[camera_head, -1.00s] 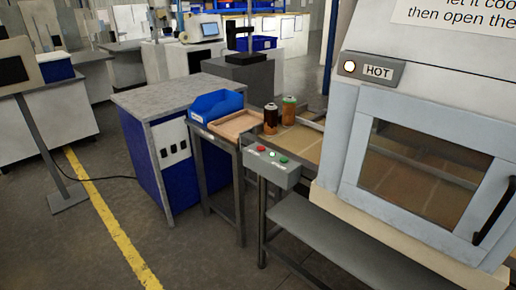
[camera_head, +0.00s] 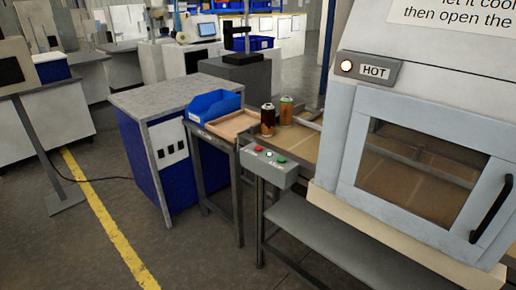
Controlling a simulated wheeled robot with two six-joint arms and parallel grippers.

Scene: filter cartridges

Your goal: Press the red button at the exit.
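The red button (camera_head: 258,149) sits at the left end of a small grey control box (camera_head: 266,168). The box stands on a post in front of the conveyor exit, left of the oven-like machine. A pale or white button (camera_head: 269,154) and a green button (camera_head: 281,160) share the box top. Neither of my grippers is in view, so nothing of mine touches the box.
Two cartridges, one dark (camera_head: 267,120) and one green-topped (camera_head: 286,111), stand at the conveyor's end. A wooden tray (camera_head: 232,124) and blue bin (camera_head: 213,105) are beside them. The machine (camera_head: 420,160) shows a lit lamp by "HOT". Open floor lies at left.

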